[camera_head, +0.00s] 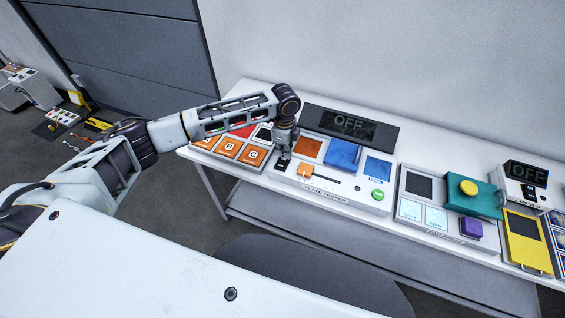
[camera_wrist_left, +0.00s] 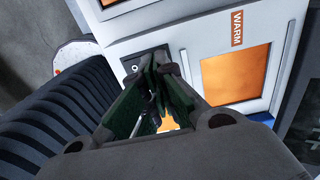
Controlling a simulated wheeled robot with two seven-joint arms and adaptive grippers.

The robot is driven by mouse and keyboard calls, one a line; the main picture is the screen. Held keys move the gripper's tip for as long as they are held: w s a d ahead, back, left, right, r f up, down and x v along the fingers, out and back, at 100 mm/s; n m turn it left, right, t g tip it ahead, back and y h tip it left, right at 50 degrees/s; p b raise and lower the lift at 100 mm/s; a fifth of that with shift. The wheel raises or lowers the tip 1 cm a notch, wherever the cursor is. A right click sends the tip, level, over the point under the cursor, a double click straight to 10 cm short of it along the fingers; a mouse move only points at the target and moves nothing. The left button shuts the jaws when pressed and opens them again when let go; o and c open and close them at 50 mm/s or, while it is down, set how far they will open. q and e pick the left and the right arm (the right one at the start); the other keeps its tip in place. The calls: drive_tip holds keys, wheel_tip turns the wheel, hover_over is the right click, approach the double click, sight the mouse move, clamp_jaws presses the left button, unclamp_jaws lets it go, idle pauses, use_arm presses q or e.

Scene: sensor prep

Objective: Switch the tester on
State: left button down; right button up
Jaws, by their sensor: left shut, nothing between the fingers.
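The plate tester (camera_head: 345,197) is a white panel on the table in the head view. Its dark display (camera_head: 348,123) reads OFF. My left gripper (camera_head: 283,160) is over the tester's left end, pointing down, shut and empty. In the left wrist view, the fingertips (camera_wrist_left: 158,62) are over a small black switch plate (camera_wrist_left: 134,68) bearing a ring mark. They hide much of it, and I cannot tell whether they touch it. An orange square (camera_wrist_left: 230,78) lies beside it under a WARM label. My right gripper is in neither view.
A blue block (camera_head: 342,154) and a green button (camera_head: 377,195) are on the tester's right part. Orange lettered tiles (camera_head: 229,148) lie to its left. Another station with a teal block (camera_head: 472,200) and a second OFF display (camera_head: 527,173) stand to the right.

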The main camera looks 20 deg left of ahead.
sight(284, 159)
use_arm(q)
drive_tip(key=shift+f, duration=0.35)
idle(0.5)
drive_tip(key=shift+f, duration=0.6)
idle(0.6)
drive_tip(key=shift+r+p, duration=3.55)
drive_tip(key=shift+p, duration=0.3)
